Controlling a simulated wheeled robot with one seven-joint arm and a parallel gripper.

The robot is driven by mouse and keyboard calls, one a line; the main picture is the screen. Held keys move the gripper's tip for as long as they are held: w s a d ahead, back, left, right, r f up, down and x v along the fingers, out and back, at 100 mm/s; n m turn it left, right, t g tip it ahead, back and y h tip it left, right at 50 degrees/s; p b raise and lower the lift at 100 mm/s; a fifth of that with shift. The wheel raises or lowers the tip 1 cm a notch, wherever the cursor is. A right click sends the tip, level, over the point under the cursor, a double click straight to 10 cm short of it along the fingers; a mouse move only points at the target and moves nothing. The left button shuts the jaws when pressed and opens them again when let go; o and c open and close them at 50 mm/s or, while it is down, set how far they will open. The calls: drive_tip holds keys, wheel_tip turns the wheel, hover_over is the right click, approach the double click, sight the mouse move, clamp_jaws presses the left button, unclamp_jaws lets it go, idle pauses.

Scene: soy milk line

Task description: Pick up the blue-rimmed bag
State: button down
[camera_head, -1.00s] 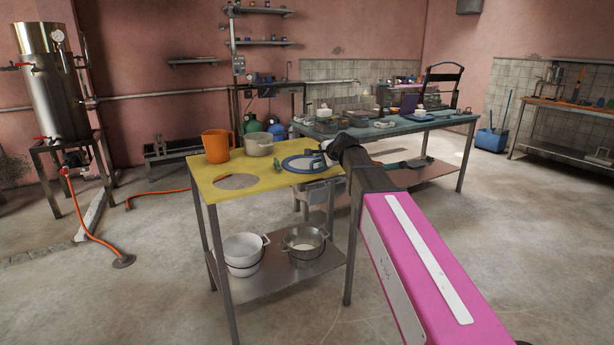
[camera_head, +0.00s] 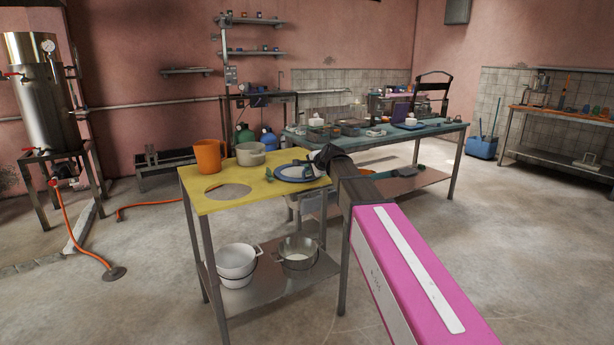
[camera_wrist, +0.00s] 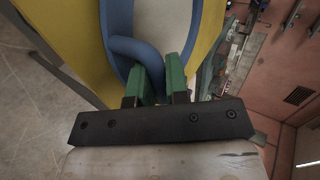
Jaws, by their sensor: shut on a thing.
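The blue-rimmed bag (camera_head: 291,178) shows as a blue ring with a pale inside at the right end of the yellow tabletop. In the wrist view its blue rim (camera_wrist: 118,22) and white inside fill the top middle. My gripper (camera_wrist: 160,80) has green fingers shut on a blue curved part of the bag at the rim's near side. In the head view my gripper (camera_head: 316,165) is at the bag's right edge, partly hidden by my dark wrist. I cannot tell whether the bag is clear of the tabletop.
The yellow table (camera_head: 205,203) has a round opening left of the bag. A white pot (camera_head: 236,262) and a metal pot (camera_head: 298,252) stand on the lower shelf. A teal table (camera_head: 440,128) is behind.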

wheel_tip(320, 180, up, 10)
drive_tip(key=shift+f, duration=0.25)
idle(0.6)
